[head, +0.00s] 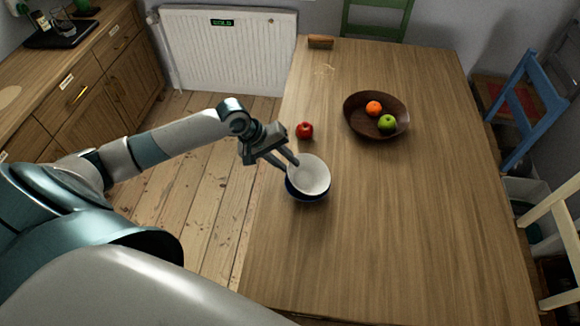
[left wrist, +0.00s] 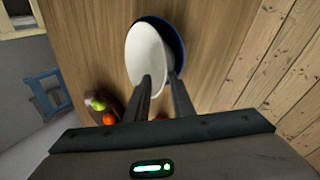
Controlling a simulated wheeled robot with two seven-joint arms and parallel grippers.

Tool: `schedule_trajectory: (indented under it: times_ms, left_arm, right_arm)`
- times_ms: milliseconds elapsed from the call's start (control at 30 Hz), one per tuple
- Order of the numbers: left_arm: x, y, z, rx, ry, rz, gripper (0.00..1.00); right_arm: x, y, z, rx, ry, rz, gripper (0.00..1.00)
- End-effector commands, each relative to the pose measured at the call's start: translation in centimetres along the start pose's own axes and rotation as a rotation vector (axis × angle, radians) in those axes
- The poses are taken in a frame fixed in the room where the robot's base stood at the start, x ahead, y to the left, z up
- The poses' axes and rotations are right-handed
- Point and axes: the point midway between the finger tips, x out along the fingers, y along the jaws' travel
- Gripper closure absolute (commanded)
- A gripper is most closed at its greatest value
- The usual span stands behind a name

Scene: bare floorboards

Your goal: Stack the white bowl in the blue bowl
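The white bowl (head: 312,172) is tilted, its opening turned partly toward the head camera. It sits in or just over the blue bowl (head: 308,197), which shows as a dark rim below it; I cannot tell whether they touch. My left gripper (head: 285,162) straddles the white bowl's rim, one finger inside and one outside, and appears shut on it. In the left wrist view, the white bowl (left wrist: 146,55) hides most of the blue bowl (left wrist: 177,42), and the left gripper's fingers (left wrist: 160,80) sit at its near edge. My right gripper is not in view.
A red apple (head: 304,130) lies just behind the bowls. A brown bowl (head: 354,125) holds an orange (head: 374,108) and a green apple (head: 387,122). A small wooden block (head: 321,42) is at the far edge. The table's (head: 400,230) front and right are clear; chairs stand around it.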

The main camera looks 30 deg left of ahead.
Motion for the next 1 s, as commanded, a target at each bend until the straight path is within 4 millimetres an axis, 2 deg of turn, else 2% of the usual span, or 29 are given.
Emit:
schedule_trajectory:
  times_ms: [300,500,700,1000]
  left_arm:
    - [-5.8,-0.1,0.0,0.004,0.002,0.0,0.78]
    - [-8.6,-0.1,0.0,0.002,0.0,-0.001,0.78]
    - [-9.8,0.0,0.1,0.001,-0.001,-0.001,0.78]
    - [-9.9,0.0,0.1,0.001,-0.002,0.0,0.78]
  right_arm:
    - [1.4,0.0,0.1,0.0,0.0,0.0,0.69]
    - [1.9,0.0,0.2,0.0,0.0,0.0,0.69]
    - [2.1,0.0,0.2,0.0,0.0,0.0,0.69]
    - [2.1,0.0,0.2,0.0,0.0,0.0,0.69]
